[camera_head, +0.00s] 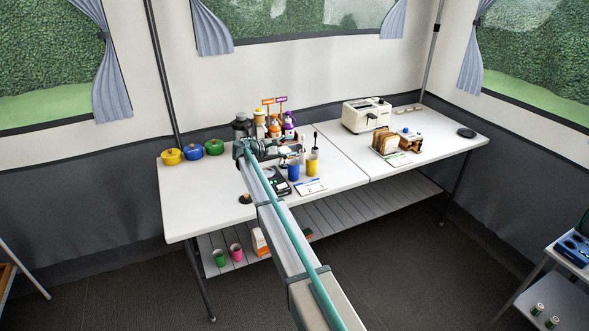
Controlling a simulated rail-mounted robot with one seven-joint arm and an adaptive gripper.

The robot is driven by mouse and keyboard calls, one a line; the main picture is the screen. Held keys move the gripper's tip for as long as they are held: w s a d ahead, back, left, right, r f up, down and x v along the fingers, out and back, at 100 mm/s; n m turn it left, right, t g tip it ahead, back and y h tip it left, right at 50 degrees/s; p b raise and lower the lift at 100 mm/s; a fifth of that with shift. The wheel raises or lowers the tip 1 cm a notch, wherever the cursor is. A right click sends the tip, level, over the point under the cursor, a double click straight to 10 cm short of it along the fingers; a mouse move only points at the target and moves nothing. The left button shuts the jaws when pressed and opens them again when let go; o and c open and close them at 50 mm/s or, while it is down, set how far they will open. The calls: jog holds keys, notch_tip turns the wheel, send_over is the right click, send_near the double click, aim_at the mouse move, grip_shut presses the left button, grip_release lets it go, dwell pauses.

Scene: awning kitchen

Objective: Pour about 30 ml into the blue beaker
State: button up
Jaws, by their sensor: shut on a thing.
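The blue beaker (293,172) stands upright on the white table, close to the black scale-like device (277,181). A yellow cup (312,164) stands just right of it. My gripper (290,150) is at the end of my arm, above and slightly behind the blue beaker. It is shut on a small pale container (300,154), partly hidden by the fingers and very small in view. I cannot tell its tilt, or any liquid in it or in the beaker.
Bottles (274,126) and a dark flask (241,125) stand behind my gripper. Yellow (172,157), blue (193,151) and green (214,147) pots are at the left. A card (310,186) lies in front of the cups.

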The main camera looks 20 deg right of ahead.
jog(key=shift+s+f+m+b, duration=0.15)
jog(key=shift+f+m+b, duration=0.5)
jog(key=shift+b, duration=0.2)
jog(key=shift+s+d+r+m+y+b, duration=0.1)
jog(key=shift+r+m+y+b, duration=0.05)
jog(key=shift+m+y+b, duration=0.2)
jog(key=shift+s+d+r+m+t+b, duration=0.1)
jog(key=shift+s+r+m+t+b, duration=0.15)
jog(key=shift+m+t+b, duration=0.9)
jog(key=shift+w+n+g+b, duration=0.1)
jog(key=shift+n+g+b, duration=0.2)
jog(key=shift+g, duration=0.25)
jog(key=shift+w+a+y, duration=0.25)
jog(key=shift+w+a, duration=0.1)
jog(key=shift+a, duration=0.4)
jog(key=shift+s+m+t+b, duration=0.15)
jog(key=shift+m+t+b, duration=0.15)
jog(key=shift+m+b, duration=0.75)
dwell(0.6)
